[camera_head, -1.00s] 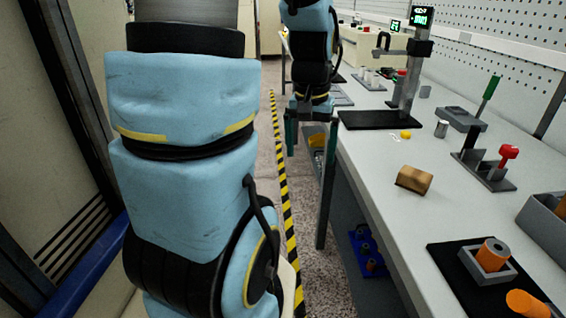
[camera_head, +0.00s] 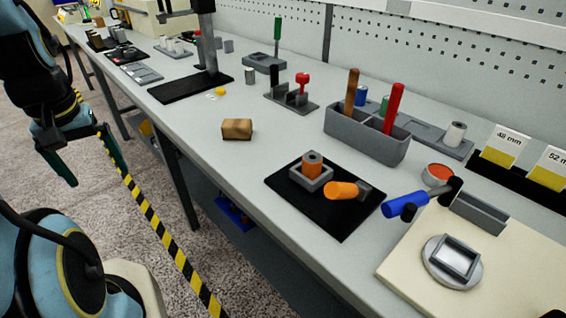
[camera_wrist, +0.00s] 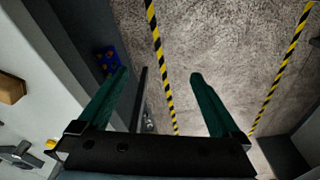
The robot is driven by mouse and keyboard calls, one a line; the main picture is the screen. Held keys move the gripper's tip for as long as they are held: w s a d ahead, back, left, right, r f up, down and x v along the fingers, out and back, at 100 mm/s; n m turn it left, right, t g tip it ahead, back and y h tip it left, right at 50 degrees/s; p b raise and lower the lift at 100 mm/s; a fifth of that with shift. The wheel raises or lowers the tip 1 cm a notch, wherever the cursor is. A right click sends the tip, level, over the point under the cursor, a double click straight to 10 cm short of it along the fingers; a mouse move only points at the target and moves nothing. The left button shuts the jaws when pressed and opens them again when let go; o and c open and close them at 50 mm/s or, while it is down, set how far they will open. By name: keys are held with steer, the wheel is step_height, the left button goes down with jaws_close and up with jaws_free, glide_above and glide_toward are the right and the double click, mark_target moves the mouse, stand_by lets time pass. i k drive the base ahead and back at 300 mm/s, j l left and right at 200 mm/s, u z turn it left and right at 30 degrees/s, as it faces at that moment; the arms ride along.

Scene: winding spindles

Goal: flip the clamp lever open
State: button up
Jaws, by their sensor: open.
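My gripper (camera_head: 88,158) hangs at the left in the head view, beside the workbench and over the floor. Its green fingers are spread and empty, also in the wrist view (camera_wrist: 159,75). No part is plainly marked as the clamp lever. A red-knobbed upright lever (camera_head: 302,80) stands on a dark grey bracket base (camera_head: 290,103) at mid-bench. A blue handle (camera_head: 404,204) with black ends lies at the edge of a beige board (camera_head: 400,268) at the near right. I cannot tell which belongs to the clamp. My gripper is far from both.
The workbench (camera_head: 215,160) carries a brown block (camera_head: 237,129), a black mat (camera_head: 335,222) with orange parts, and a grey bin (camera_head: 345,135) with two upright handles. A tall stand (camera_head: 208,45) rises at the back. Open floor lies left of the bench.

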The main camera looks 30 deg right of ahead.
mark_target(360, 191)
steer(key=k+j, duration=0.35)
steer(key=j, duration=0.15)
steer(key=k+j+z, duration=0.1)
steer(key=k+j, duration=0.3)
steer(key=j, duration=0.15)
